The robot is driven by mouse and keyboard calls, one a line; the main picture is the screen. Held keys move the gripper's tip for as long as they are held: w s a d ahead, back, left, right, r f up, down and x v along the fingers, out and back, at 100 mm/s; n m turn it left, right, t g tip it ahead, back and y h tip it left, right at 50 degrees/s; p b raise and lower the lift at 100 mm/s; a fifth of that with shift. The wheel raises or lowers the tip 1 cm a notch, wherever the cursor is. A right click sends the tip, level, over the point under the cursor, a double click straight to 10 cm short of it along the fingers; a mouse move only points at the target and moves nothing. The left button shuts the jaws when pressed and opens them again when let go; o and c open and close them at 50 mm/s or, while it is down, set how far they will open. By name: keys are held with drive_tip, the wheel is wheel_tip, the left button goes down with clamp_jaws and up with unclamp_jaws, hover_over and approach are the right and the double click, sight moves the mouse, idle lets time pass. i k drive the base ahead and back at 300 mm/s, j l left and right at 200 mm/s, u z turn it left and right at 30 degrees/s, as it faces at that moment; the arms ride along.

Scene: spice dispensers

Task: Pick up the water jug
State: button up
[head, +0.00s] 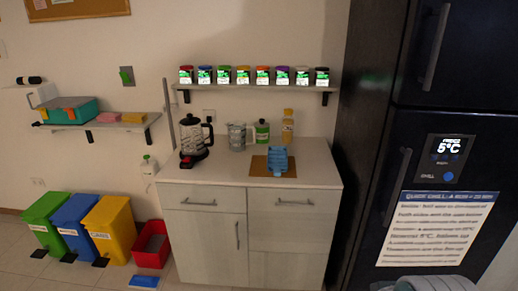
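A blue, ribbed, translucent container (278,160), shaped like a water jug, rests on a brown board (259,168) at the right of the counter. A clear jug with a handle (237,137) stands behind it to the left, near the wall. The picture is too small to show whether either holds water. My gripper is not in view.
The counter (220,176) also holds a black-lidded kettle-like vessel (191,138), a green bottle (262,132) and a yellowish bottle (288,127). A shelf (258,87) with several spice dispensers hangs above. A dark fridge (425,130) stands right. Coloured bins (75,222) stand left. The counter's front left is clear.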

sight(242, 137)
drive_tip(key=i+j, duration=0.35)
drive_tip(key=i, duration=0.15)
drive_tip(key=i+j, duration=0.3)
drive_tip(key=i, duration=0.2)
drive_tip(key=i+j, duration=0.35)
drive_tip(key=i, duration=0.2)
drive_tip(key=i+j, duration=0.3)
drive_tip(key=i, duration=0.2)
